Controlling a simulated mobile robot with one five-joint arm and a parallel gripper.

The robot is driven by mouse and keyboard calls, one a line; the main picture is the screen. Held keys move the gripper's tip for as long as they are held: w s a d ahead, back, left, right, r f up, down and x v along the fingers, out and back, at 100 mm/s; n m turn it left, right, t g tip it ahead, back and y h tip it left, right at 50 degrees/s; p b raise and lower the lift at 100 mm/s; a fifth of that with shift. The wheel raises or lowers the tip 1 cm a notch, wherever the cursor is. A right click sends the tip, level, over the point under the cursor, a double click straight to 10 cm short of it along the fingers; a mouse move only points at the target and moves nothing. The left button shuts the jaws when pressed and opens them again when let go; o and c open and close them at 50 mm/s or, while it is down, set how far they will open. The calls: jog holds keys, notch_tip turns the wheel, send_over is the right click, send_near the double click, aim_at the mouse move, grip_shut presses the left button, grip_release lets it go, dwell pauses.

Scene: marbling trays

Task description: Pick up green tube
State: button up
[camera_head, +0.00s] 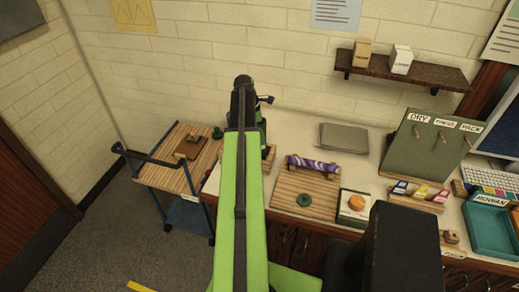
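I cannot make out a green tube for certain. A small rack of coloured tubes (418,195) stands at the right of the counter; blue, red and yellow show on them, too small to tell apart well. A purple-and-white marbled roll (314,167) lies at the back of a slatted wooden board (290,184). A dark green round piece (304,199) sits on that board. My green arm rises through the middle of the view, and my gripper (265,99) is at its dark far end, above the counter's left part. Its fingers are too small and hidden to read.
A wooden-topped cart (165,177) with a blue frame stands left of the counter. A grey-green board (425,147), an orange-button box (356,205), a teal tray (487,222) and a keyboard (488,175) crowd the right. A wall shelf (430,75) is above.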

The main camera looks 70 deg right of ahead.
jog(key=shift+r, duration=0.1)
jog(key=shift+c, duration=0.5)
grip_shut()
